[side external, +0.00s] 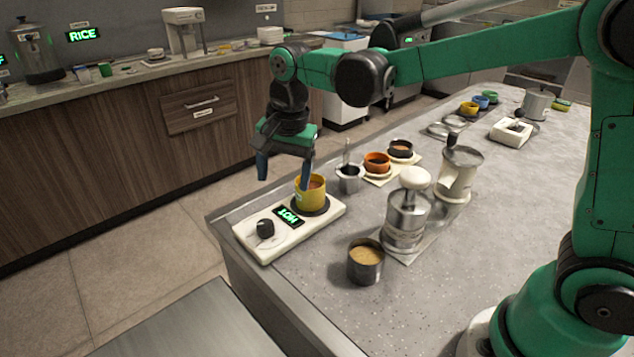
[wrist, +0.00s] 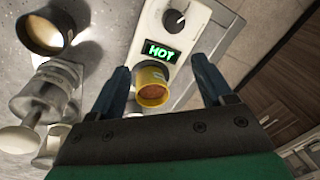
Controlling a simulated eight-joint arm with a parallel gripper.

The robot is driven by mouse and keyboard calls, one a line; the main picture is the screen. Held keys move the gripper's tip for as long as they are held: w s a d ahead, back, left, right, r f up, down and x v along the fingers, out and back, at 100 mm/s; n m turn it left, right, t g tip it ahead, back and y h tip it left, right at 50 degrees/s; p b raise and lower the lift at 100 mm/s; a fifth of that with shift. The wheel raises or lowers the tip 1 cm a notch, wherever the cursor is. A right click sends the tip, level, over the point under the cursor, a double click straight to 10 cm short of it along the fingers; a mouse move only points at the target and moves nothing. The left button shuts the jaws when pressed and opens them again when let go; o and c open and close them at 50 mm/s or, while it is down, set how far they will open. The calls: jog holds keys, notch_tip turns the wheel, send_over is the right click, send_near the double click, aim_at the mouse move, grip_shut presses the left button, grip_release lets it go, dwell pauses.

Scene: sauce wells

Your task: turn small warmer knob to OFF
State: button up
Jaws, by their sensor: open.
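The small warmer (side external: 290,229) is a cream-coloured base at the near left corner of the counter. Its black knob (side external: 265,228) is at the left end, and the knob shows in the wrist view (wrist: 176,20) with a white pointer line. A lit green display (side external: 289,217) reads HOT. A yellow cup (side external: 310,194) with brown contents stands upright on the black plate at the other end. My gripper (side external: 284,175) is open and empty, above and beside the cup. In the wrist view its fingers (wrist: 168,85) lie either side of the cup and display, apart from the knob.
A metal cup of tan sauce (side external: 366,261) and a pump dispenser (side external: 406,220) stand right of the warmer. A small metal pot (side external: 349,178) stands behind. The counter's front edge is close to the warmer. The space above the knob is clear.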

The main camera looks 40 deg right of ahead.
aim_at(265, 223)
jog(key=w+a+f+m, duration=0.1)
jog(key=w+f+m+g, duration=0.1)
jog(key=f, duration=0.1)
jog(key=w+a+f+m, duration=0.1)
jog(key=shift+a+f+m+g, duration=0.15)
jog(key=shift+a+m+g, duration=0.15)
jog(key=shift+g, duration=0.1)
notch_tip(265, 223, down, 6)
jog(key=shift+r, duration=0.15)
grip_shut()
